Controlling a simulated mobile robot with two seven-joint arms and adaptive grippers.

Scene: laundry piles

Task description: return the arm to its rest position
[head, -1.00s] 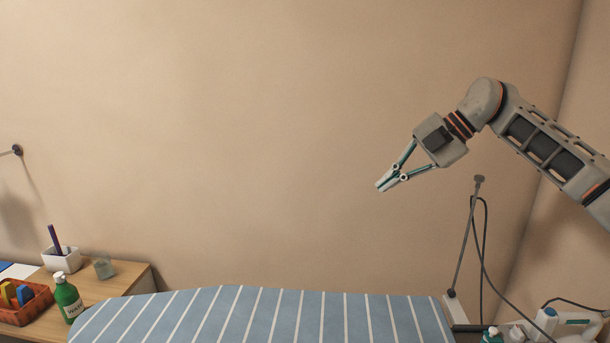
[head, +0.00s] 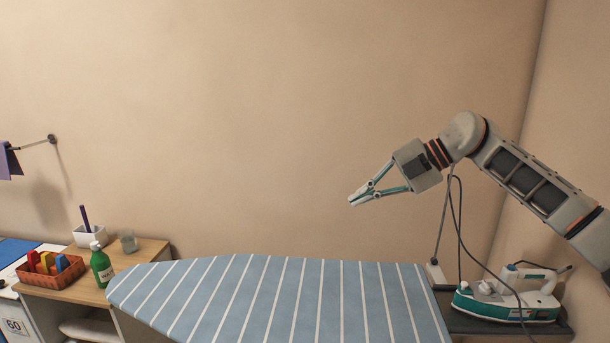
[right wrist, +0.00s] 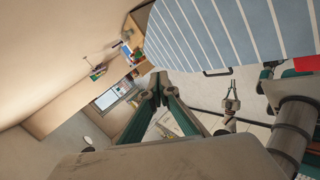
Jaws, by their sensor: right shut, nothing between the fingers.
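My right arm comes in from the right in the head view, raised in front of the beige wall. Its gripper (head: 358,199) is shut and empty, pointing left and a little down, above the ironing board. In the right wrist view the shut fingers (right wrist: 155,88) also show, with nothing between them. My left gripper is not in the head view.
The striped ironing board (head: 285,300) spans the lower middle. An iron (head: 508,298) stands at its right end, with a cord beside it. A wooden cabinet (head: 135,258) at left holds a green bottle (head: 101,265), an orange basket (head: 50,278) and a pen cup (head: 90,236).

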